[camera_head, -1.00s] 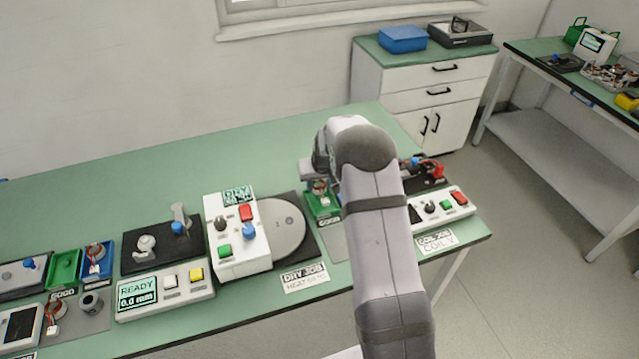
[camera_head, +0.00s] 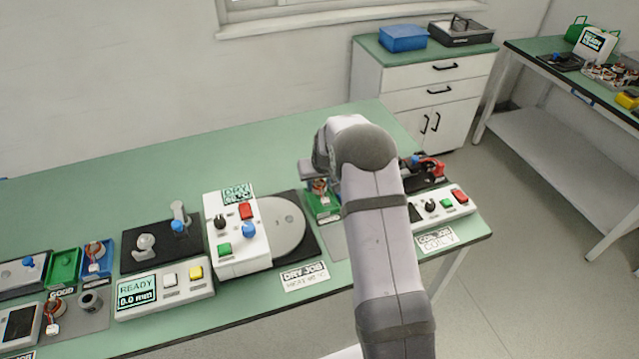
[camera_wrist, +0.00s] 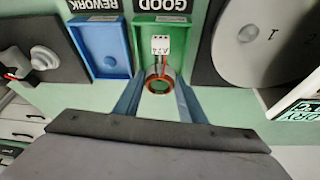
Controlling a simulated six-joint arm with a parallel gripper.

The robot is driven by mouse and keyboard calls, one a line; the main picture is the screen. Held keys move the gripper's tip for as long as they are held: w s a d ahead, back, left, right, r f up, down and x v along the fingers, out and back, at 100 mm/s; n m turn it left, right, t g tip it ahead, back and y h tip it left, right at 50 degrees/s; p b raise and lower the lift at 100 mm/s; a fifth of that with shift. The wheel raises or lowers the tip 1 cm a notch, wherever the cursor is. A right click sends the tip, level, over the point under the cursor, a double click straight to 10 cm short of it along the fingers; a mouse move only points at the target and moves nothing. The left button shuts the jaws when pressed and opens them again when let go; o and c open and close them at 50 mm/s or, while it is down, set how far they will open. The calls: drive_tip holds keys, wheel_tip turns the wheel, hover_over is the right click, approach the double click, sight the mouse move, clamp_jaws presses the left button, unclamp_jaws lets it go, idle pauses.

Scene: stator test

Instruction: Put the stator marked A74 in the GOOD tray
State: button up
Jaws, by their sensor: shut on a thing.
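My gripper (camera_wrist: 157,98) is shut on a stator (camera_wrist: 158,85), a ring with copper and dark red inside, held between the two bluish fingers. A white connector (camera_wrist: 160,44) on its short wires lies over the tray; its marking is too small to read surely. The green tray (camera_wrist: 177,26) under and behind the stator has a GOOD sign at its far edge. In the head view the stator (camera_head: 320,186) is just above this green tray (camera_head: 322,211), partly hidden by my arm. I cannot tell whether the stator touches the tray.
A blue REWORK tray (camera_wrist: 102,46), empty, stands left of the green tray in the wrist view. A round grey plate (camera_wrist: 262,35) on a black base is to its right. Another green tray (camera_head: 64,268) and a blue tray (camera_head: 97,262) stand at the bench's left.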

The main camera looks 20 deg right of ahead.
drive_tip(key=shift+f+b, duration=0.75)
drive_tip(key=shift+f, duration=0.35)
idle(0.3)
drive_tip(key=o, duration=1.2)
drive_tip(key=shift+r, duration=0.1)
